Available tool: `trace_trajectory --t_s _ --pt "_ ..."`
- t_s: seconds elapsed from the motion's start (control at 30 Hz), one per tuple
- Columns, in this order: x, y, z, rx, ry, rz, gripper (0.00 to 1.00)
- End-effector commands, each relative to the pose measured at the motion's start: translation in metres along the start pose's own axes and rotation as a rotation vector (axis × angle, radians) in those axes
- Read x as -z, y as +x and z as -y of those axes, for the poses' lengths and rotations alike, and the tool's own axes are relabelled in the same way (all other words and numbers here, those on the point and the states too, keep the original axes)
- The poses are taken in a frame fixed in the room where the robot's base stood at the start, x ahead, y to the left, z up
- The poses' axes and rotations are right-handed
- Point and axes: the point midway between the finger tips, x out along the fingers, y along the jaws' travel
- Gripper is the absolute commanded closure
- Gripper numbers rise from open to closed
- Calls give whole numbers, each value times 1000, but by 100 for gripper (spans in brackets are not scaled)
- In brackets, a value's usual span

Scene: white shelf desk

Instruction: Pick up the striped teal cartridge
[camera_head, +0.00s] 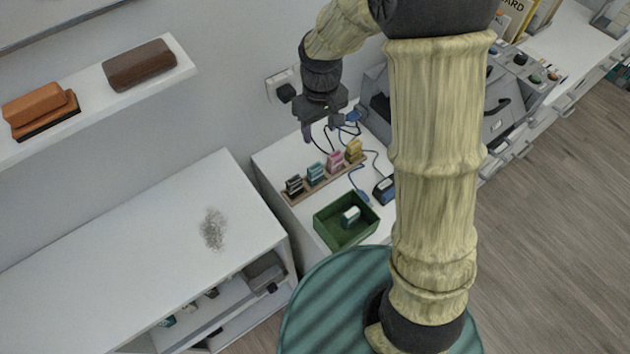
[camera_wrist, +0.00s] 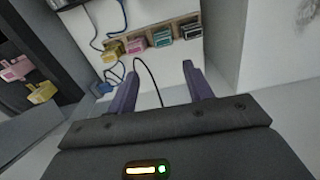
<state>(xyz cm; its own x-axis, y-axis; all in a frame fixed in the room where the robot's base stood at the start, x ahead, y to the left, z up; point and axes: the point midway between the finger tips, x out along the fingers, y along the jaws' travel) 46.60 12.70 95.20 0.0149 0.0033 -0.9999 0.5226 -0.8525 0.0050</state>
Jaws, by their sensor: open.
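The striped teal cartridge (camera_head: 316,173) stands on a brown strip, in a row between a dark cartridge (camera_head: 295,185) and a pink cartridge (camera_head: 336,161). In the wrist view it is the teal one (camera_wrist: 162,37) between the pink and the dark ones. My gripper (camera_head: 322,132) is above and behind the row in the head view. Its two purple fingers (camera_wrist: 160,80) are spread apart with nothing between them. The fingers are apart from the cartridges.
A yellow cartridge (camera_head: 354,150) ends the row. Blue and black cables and a dark blue device (camera_head: 384,189) lie to the right. A wall with a socket (camera_head: 282,86) is behind.

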Motion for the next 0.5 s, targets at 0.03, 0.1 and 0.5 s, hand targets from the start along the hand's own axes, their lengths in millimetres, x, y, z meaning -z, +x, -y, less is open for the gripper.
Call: trace_trajectory --t_s 0.03,0.1,0.5 --pt "8 10 5 3 -28 8 49" --pt "12 12 8 5 -47 16 49" --pt "12 16 8 6 -46 19 49"
